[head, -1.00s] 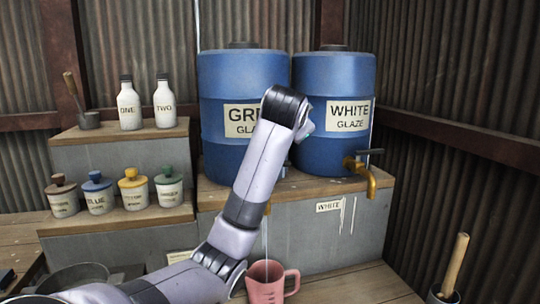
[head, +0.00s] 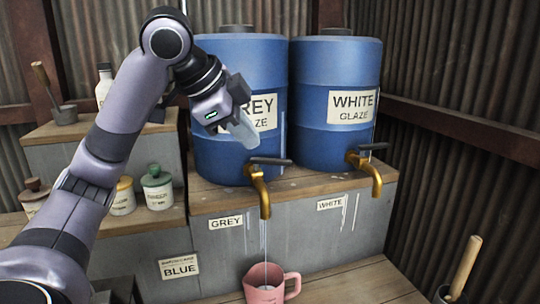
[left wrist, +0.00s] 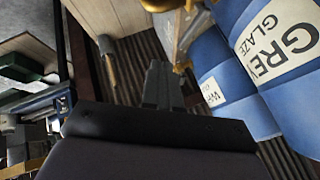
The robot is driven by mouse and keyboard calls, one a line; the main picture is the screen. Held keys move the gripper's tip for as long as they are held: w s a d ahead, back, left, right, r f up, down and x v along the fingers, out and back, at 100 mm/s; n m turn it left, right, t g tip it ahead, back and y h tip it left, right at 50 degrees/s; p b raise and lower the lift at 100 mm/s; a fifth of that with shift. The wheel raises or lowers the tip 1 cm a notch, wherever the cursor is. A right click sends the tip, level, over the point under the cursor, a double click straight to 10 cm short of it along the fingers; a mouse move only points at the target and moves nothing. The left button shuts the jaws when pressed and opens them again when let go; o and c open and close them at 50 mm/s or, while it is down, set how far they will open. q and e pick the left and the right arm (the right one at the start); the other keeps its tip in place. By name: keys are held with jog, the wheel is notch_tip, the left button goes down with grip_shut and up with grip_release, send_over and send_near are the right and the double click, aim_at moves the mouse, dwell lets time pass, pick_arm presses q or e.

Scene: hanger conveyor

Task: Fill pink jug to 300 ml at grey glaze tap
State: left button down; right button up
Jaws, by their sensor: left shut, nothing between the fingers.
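The pink jug (head: 254,293) stands upright at the bottom of the head view, below the brass grey glaze tap (head: 262,190), its handle to the right. A thin pale stream (head: 264,240) runs from the spout down into the jug. The level in the jug cannot be read. The tap's dark lever (head: 270,160) points sideways. My left gripper (head: 246,134) is shut and empty, in front of the grey glaze barrel (head: 215,150), above and left of the lever and apart from it. Its fingers also show in the left wrist view (left wrist: 162,85). My right gripper is not in view.
The white glaze barrel (head: 335,95) with its brass tap (head: 372,175) stands to the right. Labelled jars (head: 157,190) and a bottle (head: 103,85) stand on steps at left, partly behind my arm. A wooden-handled tool (head: 464,265) stands at lower right.

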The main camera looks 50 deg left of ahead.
aim_at(275, 160)
pick_arm(q)
jog(key=x, duration=0.7)
jog(key=w+a+b+x, duration=0.1)
jog(key=x, duration=0.3)
jog(key=shift+a+r, duration=0.1)
jog(key=shift+r, duration=0.25)
jog(key=shift+w+a, duration=0.45)
jog(key=shift+w, duration=0.05)
